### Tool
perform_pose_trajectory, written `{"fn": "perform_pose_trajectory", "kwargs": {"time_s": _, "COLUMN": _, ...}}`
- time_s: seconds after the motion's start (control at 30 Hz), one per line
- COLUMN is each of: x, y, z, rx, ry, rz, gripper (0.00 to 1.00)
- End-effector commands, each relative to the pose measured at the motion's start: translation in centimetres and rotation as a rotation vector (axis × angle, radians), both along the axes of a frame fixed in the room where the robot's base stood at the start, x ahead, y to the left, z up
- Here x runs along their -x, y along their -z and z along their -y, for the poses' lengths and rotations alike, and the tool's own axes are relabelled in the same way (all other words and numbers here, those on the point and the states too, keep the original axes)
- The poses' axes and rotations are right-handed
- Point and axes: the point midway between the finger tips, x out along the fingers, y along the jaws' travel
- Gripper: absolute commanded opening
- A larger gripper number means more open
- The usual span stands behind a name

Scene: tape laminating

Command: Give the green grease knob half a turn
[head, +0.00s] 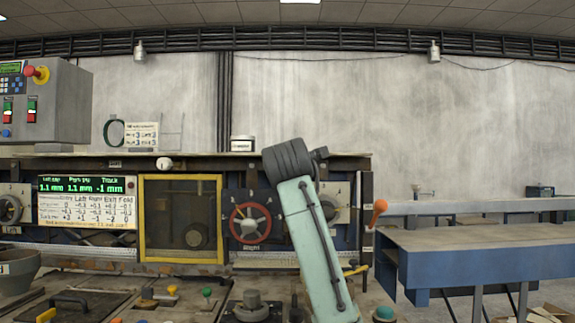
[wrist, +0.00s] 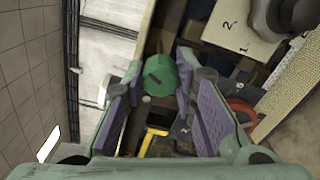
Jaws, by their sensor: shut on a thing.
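The green grease knob (wrist: 158,74) shows in the wrist view as a round, faceted green cap with a dark mark across its face. My gripper (wrist: 161,80) has its purple-padded fingers on both sides of the knob, shut on it. In the head view my pale green arm rises at centre right, and its dark upper end hides the gripper and the grease knob there.
A red-rimmed dial (head: 250,222) and a yellow-framed window (head: 181,219) are left of my arm. An orange-tipped lever (head: 376,212) stands close on its right. Small knobs, including a green one (head: 207,293), stand on the bench. A blue-edged table (head: 480,250) is further right.

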Motion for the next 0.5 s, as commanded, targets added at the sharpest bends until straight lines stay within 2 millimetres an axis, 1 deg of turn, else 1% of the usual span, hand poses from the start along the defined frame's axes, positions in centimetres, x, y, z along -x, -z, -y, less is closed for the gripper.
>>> {"fn": "perform_pose_trajectory", "kwargs": {"time_s": 0.5, "x": -0.05, "y": 0.15, "z": -0.08, "rx": -0.491, "ry": -0.001, "rz": -0.003, "gripper": 0.0}}
